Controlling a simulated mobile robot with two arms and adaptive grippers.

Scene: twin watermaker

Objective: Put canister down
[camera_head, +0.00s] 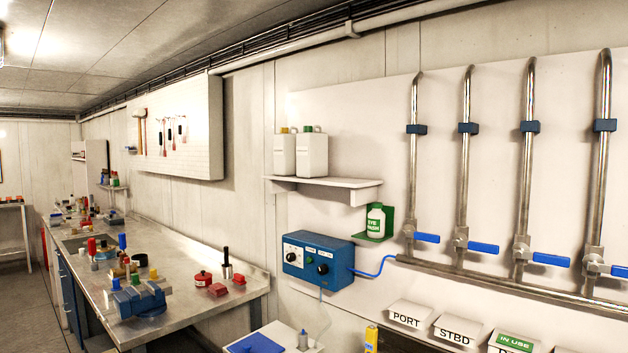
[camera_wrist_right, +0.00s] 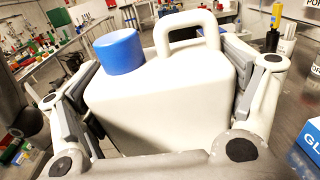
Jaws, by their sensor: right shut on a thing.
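A white canister (camera_wrist_right: 165,105) with a blue screw cap (camera_wrist_right: 119,51) and a loop handle on top fills the middle of the right wrist view. My right gripper (camera_wrist_right: 163,70) is shut on it, with one finger against each side. The canister's underside is hidden, so I cannot tell whether it touches a surface. In the head view neither gripper shows. Two other white canisters (camera_head: 313,154) stand on a wall shelf (camera_head: 340,183) there, one with a green cap and one with a yellowish cap.
A long steel workbench (camera_head: 180,285) on the left of the head view carries a blue vise (camera_head: 139,299) and many small items. A blue control box (camera_head: 318,262) and pipes with blue-handled valves line the wall. A blue box (camera_wrist_right: 308,150) is at the right wrist view's lower right.

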